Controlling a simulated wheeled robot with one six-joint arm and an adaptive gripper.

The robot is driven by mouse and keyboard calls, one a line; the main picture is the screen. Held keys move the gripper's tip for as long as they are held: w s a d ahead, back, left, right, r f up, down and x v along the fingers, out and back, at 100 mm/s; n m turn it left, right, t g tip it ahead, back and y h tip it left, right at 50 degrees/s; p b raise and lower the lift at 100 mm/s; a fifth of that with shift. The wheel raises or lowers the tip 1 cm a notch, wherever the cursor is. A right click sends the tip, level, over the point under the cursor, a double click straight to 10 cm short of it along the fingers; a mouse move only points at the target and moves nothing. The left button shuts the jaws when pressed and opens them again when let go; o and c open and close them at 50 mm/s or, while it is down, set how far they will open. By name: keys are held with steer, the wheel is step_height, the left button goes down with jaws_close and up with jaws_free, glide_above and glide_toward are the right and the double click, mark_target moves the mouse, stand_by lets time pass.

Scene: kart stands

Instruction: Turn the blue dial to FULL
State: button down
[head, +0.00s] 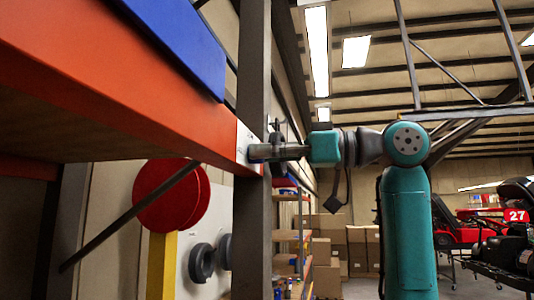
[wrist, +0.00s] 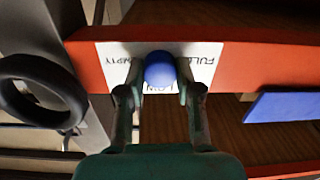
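The blue dial (wrist: 159,70) is a round knob on a white label plate (wrist: 205,62) on the orange beam. In the wrist view the lettering is upside down, with FULL right of the dial, EMPTY left and LOW below, partly covered. My gripper (wrist: 160,78) has one finger on each side of the dial, very close to it. Whether the fingers press on the dial cannot be told. Any pointer mark on the dial is not visible. In the head view my gripper (head: 256,152) reaches the white plate (head: 245,146) from the right and hides the dial.
The orange beam (head: 120,95) runs beside a grey upright (head: 251,225). A blue panel (head: 178,35) lies along the beam. A dark ring (wrist: 42,103) is near the upright in the wrist view. A red disc (head: 172,196) and karts (head: 505,225) stand farther off.

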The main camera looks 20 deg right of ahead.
steer(key=shift+n, duration=0.3)
steer(key=n, duration=2.2)
steer(key=shift+f+n+h, duration=0.1)
steer(key=shift+n+h, duration=0.2)
steer(key=shift+n, duration=0.1)
stand_by(0.4)
steer(key=c, duration=0.8)
jaws_free()
steer(key=shift+o, duration=0.2)
steer(key=shift+s, duration=0.1)
